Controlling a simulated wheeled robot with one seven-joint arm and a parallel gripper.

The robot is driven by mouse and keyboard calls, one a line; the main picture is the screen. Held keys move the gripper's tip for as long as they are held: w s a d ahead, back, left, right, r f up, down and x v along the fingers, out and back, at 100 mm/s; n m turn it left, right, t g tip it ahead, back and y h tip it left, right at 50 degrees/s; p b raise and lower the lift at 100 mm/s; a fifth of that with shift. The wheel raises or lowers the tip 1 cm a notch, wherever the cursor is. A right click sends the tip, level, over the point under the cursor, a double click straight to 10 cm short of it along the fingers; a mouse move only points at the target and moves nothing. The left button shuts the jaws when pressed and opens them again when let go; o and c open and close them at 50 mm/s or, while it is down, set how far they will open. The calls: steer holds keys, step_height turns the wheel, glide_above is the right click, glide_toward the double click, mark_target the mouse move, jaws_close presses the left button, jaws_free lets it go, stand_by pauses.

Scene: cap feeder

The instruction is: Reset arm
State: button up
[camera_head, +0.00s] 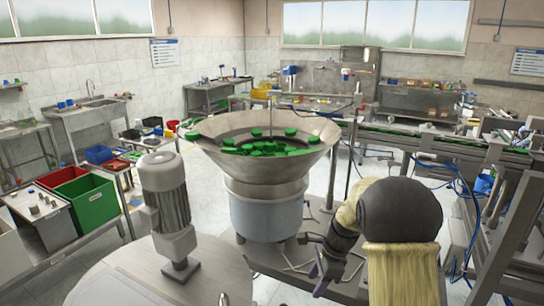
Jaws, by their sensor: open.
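My arm comes in at the lower right, with its dark rounded joint and pale cover in front. My gripper (326,272) is low at its end, to the left of the joint, below and to the right of the feeder bowl. It is small and dark in this view; its jaws are open and I see nothing held between them. The wide metal feeder bowl (265,175) stands in the middle on a grey drum (266,217), with several green caps (262,146) in it and a few near its rim.
A motor (168,205) stands on a round metal lid (160,275) at the front left. Red and green bins (88,208) are on a bench at left. A conveyor (420,145) with blue hoses runs across the right. Tiled floor is open behind the motor.

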steer(key=s+d+r+n+t+h, duration=0.1)
steer(key=s+n, duration=0.7)
steer(key=s, duration=0.1)
steer(key=s+d+r+n+t+h, duration=0.1)
steer(key=s+r+n+h, duration=0.1)
steer(key=s+n, duration=0.7)
steer(key=shift+s+n+t, duration=0.3)
steer(key=shift+s, duration=0.5)
